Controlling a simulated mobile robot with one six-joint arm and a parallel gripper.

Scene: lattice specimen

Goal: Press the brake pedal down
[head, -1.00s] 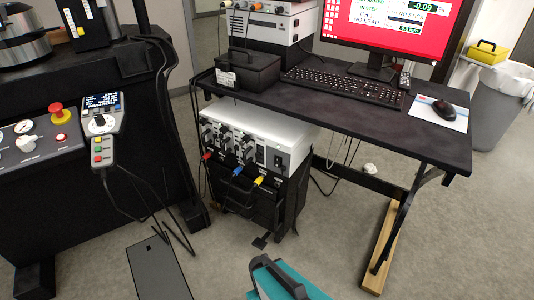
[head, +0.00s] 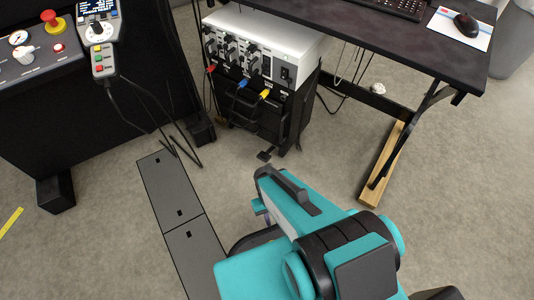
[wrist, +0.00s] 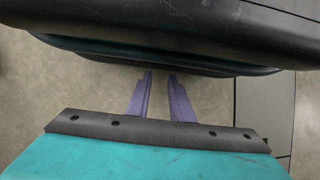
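A small black pedal (head: 265,155) sticks out low at the front foot of the equipment cart (head: 262,88), close above the floor. I take it as the brake pedal; its tilt is too small to tell. My gripper (head: 258,207) is below the pedal in the head view, apart from it, partly hidden by my teal arm. In the wrist view, the two lilac fingers of my gripper (wrist: 160,77) stand apart with a narrow empty gap. The pedal does not show in the wrist view.
Long grey floor plates (head: 170,190) lie left of my gripper. A black desk (head: 400,30) with a wooden foot (head: 383,170) stands right of the cart. Cables hang from the cart and control panel. A dark curved body crosses the top of the wrist view. Bare carpet lies before the cart.

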